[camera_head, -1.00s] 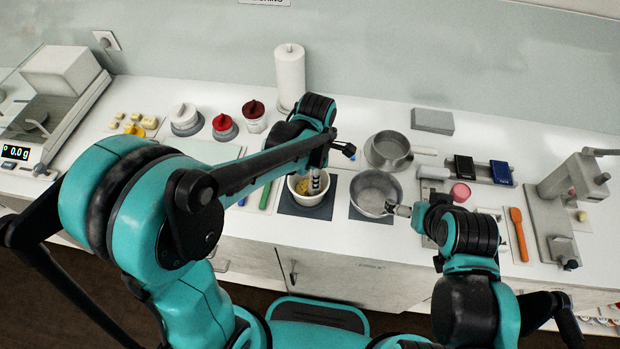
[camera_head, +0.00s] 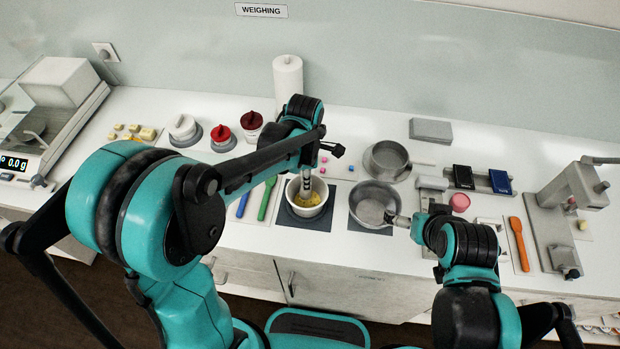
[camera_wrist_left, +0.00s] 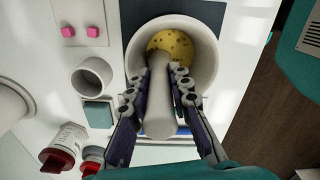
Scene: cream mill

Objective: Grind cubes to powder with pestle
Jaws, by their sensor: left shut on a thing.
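The white mortar (camera_head: 292,207) stands on a dark mat (camera_head: 306,220), with yellow, dark-specked material (camera_head: 311,200) in its bottom. It also shows in the left wrist view (camera_wrist_left: 205,62), with the yellow material (camera_wrist_left: 175,42) at its far side. My left gripper (camera_wrist_left: 160,82) is above the mortar, shut on the pale pestle (camera_wrist_left: 162,100). The pestle's lower end is inside the mortar, against or close to the yellow material; exact contact is unclear. My right gripper (camera_head: 397,219) is at the near right edge of the front steel pot (camera_head: 370,212); its fingers are too small to judge.
A second steel pan (camera_head: 388,157) stands behind the pot. Pink cubes (camera_wrist_left: 80,32) lie near the mortar. Blue and green tools (camera_head: 266,198) lie to its left. Lidded jars (camera_head: 222,138), yellow blocks (camera_head: 147,134) and a balance (camera_head: 50,115) stand farther left.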

